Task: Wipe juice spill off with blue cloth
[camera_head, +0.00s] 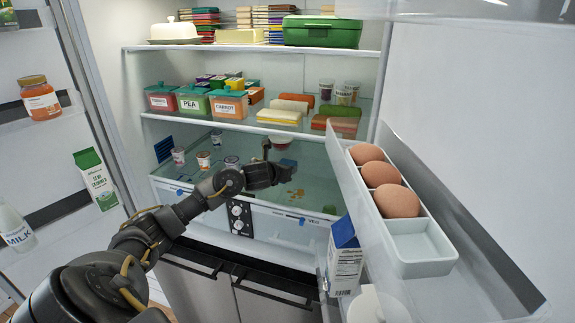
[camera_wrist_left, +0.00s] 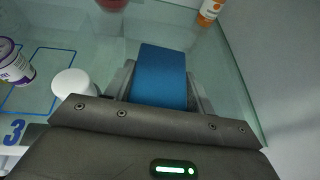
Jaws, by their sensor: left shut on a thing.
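My left arm reaches into the open fridge. My left gripper (camera_head: 268,174) is over the glass shelf (camera_head: 245,203) above the drawer. In the left wrist view it is shut on the blue cloth (camera_wrist_left: 161,76), which sticks out between its fingers. Small orange-brown spots of the juice spill (camera_head: 294,193) lie on the glass, just right of and in front of the gripper. The spill is not visible in the left wrist view. My right gripper is not in view.
Small cups (camera_head: 203,160) stand left on the same shelf; a purple-labelled cup (camera_wrist_left: 14,63) and a white lid (camera_wrist_left: 75,82) are left of the gripper. The open egg rack (camera_head: 415,245) is at right. Lidded boxes (camera_head: 229,104) stand on the shelf above.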

